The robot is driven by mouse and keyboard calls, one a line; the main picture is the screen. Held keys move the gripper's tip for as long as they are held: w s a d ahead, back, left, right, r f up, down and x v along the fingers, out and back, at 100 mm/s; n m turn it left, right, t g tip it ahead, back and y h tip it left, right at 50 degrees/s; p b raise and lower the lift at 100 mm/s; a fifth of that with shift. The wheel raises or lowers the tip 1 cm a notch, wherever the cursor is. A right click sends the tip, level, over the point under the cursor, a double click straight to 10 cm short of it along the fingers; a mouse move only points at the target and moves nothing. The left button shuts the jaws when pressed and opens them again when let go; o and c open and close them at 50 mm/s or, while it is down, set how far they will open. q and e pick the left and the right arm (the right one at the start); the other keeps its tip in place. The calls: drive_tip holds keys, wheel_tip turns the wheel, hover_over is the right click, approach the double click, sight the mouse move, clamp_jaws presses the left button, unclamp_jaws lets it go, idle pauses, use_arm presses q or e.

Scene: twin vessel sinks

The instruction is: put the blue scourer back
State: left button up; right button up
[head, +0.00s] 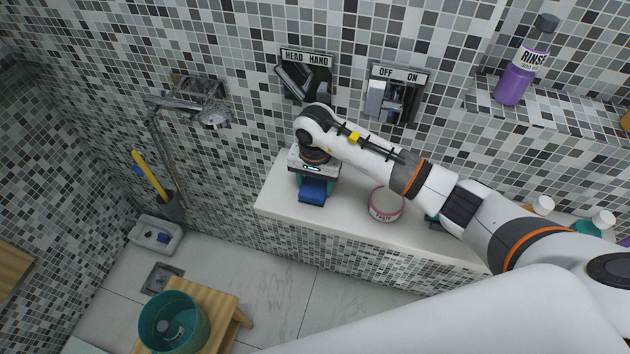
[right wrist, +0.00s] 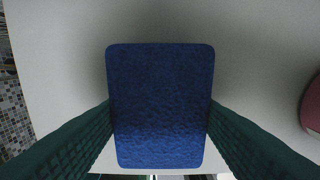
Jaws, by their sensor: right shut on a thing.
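The blue scourer (head: 312,192) is a dark blue rounded block at the left end of the white ledge (head: 350,212). My right gripper (head: 314,181) points down over it. In the right wrist view the scourer (right wrist: 160,105) fills the middle, with a green finger pressed against each side, so the gripper is shut on it. The pale ledge lies under it; I cannot tell whether the scourer touches it or hangs just above. My left gripper is not in view.
A pink-rimmed tub (head: 385,204) stands on the ledge right of the scourer; bottles (head: 603,219) stand farther right. Wall levers (head: 380,98) are close behind my right arm. On the floor are a white tray (head: 143,244) holding small things and a teal bucket (head: 150,325) on a wooden stool (head: 226,305).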

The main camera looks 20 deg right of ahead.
sight(315, 185)
drive_tip(key=shift+f, duration=0.2)
drive_tip(key=o, duration=0.9)
drive_tip(key=shift+r, duration=0.1)
drive_tip(key=shift+r, duration=0.2)
drive_tip(key=shift+w+r, duration=0.1)
drive_tip(key=shift+r, duration=0.2)
wheel_tip(315, 185, up, 11)
drive_tip(key=b, duration=0.3)
drive_tip(key=shift+r, duration=0.2)
